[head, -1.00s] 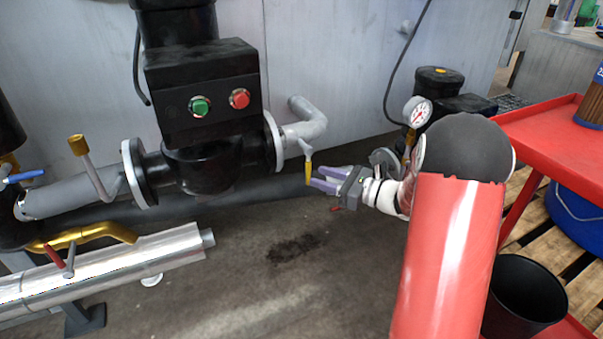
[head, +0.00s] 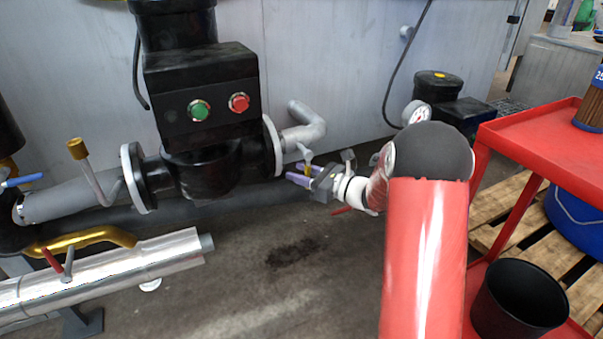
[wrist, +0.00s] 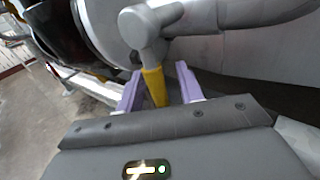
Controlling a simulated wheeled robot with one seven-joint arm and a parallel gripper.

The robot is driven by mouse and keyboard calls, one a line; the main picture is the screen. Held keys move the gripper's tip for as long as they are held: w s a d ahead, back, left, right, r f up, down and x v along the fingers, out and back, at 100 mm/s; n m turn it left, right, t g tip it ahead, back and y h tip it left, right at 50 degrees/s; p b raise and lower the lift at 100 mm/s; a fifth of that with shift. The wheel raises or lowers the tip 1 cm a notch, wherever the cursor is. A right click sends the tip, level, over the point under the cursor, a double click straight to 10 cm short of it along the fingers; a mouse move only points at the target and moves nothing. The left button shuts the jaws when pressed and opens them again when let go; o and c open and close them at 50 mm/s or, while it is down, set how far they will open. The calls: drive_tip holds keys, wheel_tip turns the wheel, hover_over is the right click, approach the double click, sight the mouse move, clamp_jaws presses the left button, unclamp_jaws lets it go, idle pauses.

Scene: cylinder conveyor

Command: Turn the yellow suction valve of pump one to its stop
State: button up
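The yellow-gripped valve lever (head: 308,156) hangs down from the grey pipe elbow (head: 303,135) to the right of the black pump (head: 205,165). In the wrist view its yellow grip (wrist: 154,86) points down from a grey valve stem (wrist: 146,28). My gripper (head: 290,174) is at the lever, with its purple fingers apart. In the wrist view the fingers (wrist: 158,92) stand either side of the yellow grip, with a visible gap on the right side. On the left side the gap is small and contact is unclear. Part of the grip is hidden by my gripper in the head view.
The pump's box carries a green button (head: 199,110) and a red button (head: 239,103). Another yellow-capped lever (head: 77,149) stands at the left. A silver pipe (head: 110,270) runs below. A red cart (head: 540,145) and black bin (head: 518,300) are at right.

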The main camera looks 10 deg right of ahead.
clamp_jaws()
drive_tip(key=shift+d, duration=0.15)
drive_tip(key=n+h, duration=0.1)
drive_tip(key=d+n+b, duration=0.1)
drive_tip(key=shift+w+d+f+n+g+h, duration=0.1)
drive_tip(key=shift+w+d+n+g+h, duration=0.1)
drive_tip(key=shift+d+n+g+h, duration=0.15)
drive_tip(key=w+d+r+n+h+b, duration=0.1)
drive_tip(key=d+r+n+h+b, duration=0.4)
drive_tip(key=n+h, duration=0.3)
drive_tip(key=shift+w+h, duration=0.2)
drive_tip(key=shift+h, duration=0.35)
idle(0.4)
drive_tip(key=shift+r+n, duration=0.15)
drive_tip(key=shift+n, duration=0.2)
drive_tip(key=shift+o, duration=0.3)
unclamp_jaws()
